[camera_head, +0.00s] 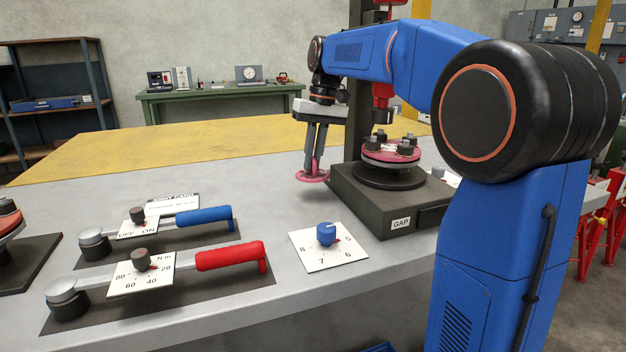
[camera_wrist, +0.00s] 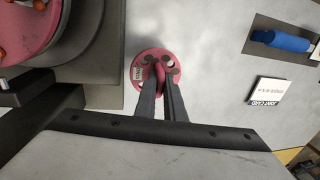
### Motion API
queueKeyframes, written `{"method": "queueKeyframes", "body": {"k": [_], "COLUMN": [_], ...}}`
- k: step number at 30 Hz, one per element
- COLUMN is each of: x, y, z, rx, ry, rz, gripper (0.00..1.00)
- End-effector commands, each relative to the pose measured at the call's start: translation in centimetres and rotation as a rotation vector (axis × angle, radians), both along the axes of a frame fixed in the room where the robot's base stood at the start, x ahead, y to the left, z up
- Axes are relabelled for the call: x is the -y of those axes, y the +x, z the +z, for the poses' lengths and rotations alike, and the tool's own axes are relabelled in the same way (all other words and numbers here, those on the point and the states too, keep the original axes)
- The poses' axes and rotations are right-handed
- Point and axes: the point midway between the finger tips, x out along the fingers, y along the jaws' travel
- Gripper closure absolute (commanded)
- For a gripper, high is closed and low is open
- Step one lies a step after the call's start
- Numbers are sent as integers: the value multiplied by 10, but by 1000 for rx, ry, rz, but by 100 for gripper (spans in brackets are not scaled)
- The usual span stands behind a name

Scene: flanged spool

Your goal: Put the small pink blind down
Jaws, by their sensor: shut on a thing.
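The small pink blind (camera_head: 312,176) is a flat round disc with an upright loop handle, at or just above the grey bench top left of the dark GAP block. In the wrist view the blind (camera_wrist: 142,62) shows from above, with dark spots and a small label. My gripper (camera_head: 315,160) points down and is shut on the blind's loop handle; the fingers also show in the wrist view (camera_wrist: 163,88). I cannot tell whether the disc touches the bench.
The dark GAP block (camera_head: 350,205) carries a pink bolted flange (camera_head: 392,157) close to the right. A dial card (camera_head: 328,249) and two wrenches, blue-handled (camera_head: 204,215) and red-handled (camera_head: 228,256), lie nearer. Bare bench (camera_head: 262,190) lies left of the blind.

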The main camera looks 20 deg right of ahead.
Motion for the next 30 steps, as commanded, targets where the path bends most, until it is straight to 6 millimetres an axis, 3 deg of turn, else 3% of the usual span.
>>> {"method": "queueKeyframes", "body": {"k": [8, 16, 23, 24, 25, 30], "x": [0, 0, 0, 0, 0, 0], "y": [0, -1, 0, 0, 0, 0], "z": [-18, -50, -52, -53, -53, -52], "rx": [0, -1, 1, 0, 0, 0], "ry": [0, 0, 0, 0, 0, 0], "rz": [0, -1, 0, 0, 0, 0], "gripper": [100, 100, 100, 81, 74, 72]}}
